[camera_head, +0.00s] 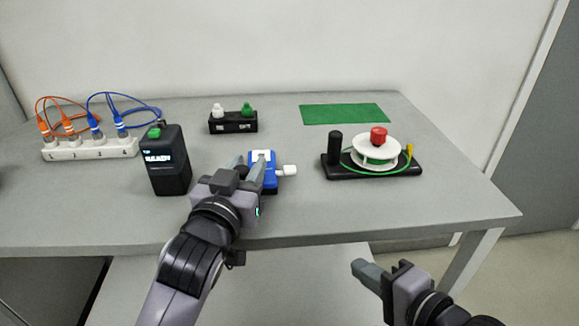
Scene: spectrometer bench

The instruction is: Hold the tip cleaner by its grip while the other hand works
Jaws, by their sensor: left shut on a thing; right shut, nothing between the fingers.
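The tip cleaner appears to be the small blue body (270,181) with a white top patch and a white nub (288,170) pointing right, near the middle of the bench. My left gripper (248,162) is shut on it, reaching from the front. Its fingers hide the left part of the blue body, and whether it rests on the bench is hard to tell. My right gripper (364,270) is shut and empty, low in front of the bench's front edge, well apart from the tip cleaner.
A black box reading READY (167,172) stands close left of my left gripper. A white numbered strip with orange and blue cables (92,149) is at left. Behind are a black holder (233,127) and green mat (345,113). A reel on a black base (376,153) is right.

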